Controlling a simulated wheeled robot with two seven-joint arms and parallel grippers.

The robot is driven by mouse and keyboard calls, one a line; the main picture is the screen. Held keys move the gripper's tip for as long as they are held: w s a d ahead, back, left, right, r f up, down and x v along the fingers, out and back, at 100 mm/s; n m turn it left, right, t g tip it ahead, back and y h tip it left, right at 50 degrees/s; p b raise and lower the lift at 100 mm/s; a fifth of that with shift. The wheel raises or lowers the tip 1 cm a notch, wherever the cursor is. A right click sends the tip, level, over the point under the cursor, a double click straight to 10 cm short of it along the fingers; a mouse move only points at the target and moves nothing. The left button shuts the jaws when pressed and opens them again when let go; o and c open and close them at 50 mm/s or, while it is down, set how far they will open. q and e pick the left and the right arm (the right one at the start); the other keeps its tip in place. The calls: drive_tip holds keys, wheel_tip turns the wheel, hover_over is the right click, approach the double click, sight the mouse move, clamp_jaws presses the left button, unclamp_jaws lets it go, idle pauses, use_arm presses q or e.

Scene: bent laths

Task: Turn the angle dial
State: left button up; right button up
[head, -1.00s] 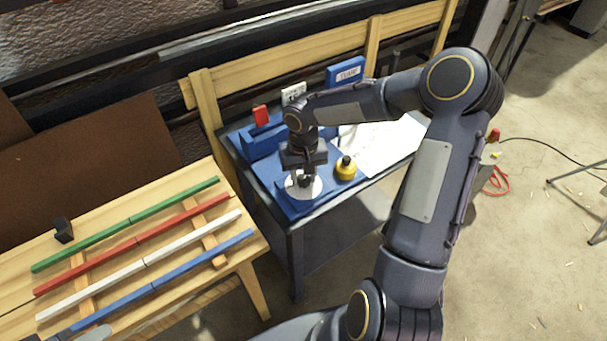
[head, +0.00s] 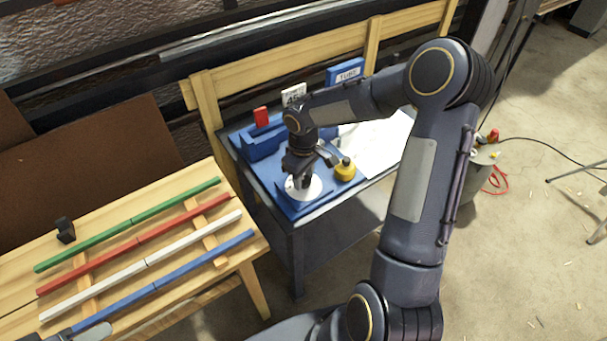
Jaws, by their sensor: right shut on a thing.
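The angle dial is a white disc (head: 313,190) on a blue base (head: 291,208) on the small dark table. My right gripper (head: 301,183) points down over the disc, shut on the dial's dark knob, which it mostly hides. A white card (head: 293,95) behind the gripper seems to read 45, partly covered by my arm. My left gripper is out of view, unless the grey piece at the bottom left edge belongs to it; I cannot tell.
A yellow knob (head: 345,169) stands close right of the dial. A blue block (head: 262,141), a red tab (head: 261,117) and a blue labelled box (head: 345,72) are behind. Green (head: 125,226), red, white and blue laths lie on the wooden bench at left.

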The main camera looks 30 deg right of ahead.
sight(303, 179)
drive_tip(key=shift+n, duration=0.5)
drive_tip(key=o, duration=1)
wheel_tip(303, 179, up, 7)
drive_tip(key=shift+f+p, duration=0.1)
drive_tip(key=shift+p, duration=0.2)
drive_tip(key=shift+r, duration=0.55)
